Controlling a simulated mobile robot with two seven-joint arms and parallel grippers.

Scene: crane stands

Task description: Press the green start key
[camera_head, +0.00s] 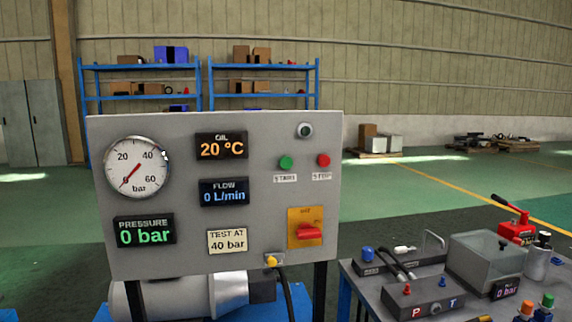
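The green start key (286,162) is a round button on the right half of the grey upright panel (190,262), above a small label reading START. The red stop key (323,160) is just to its right, above its own label. The displays read oil 20 °C, flow 0 L/min and pressure 0 bar, and the dial gauge (137,167) points near zero. A red rotary switch (309,232) on a yellow plate sits below the keys. Neither of my grippers shows in the head view.
A workbench (375,296) at the lower right holds a clear box (486,262), a block marked P and T (428,298), a red hand pump (515,232) and bottles. A motor (180,298) sits behind the panel. Blue shelves (205,66) stand far back. The space before the panel looks clear.

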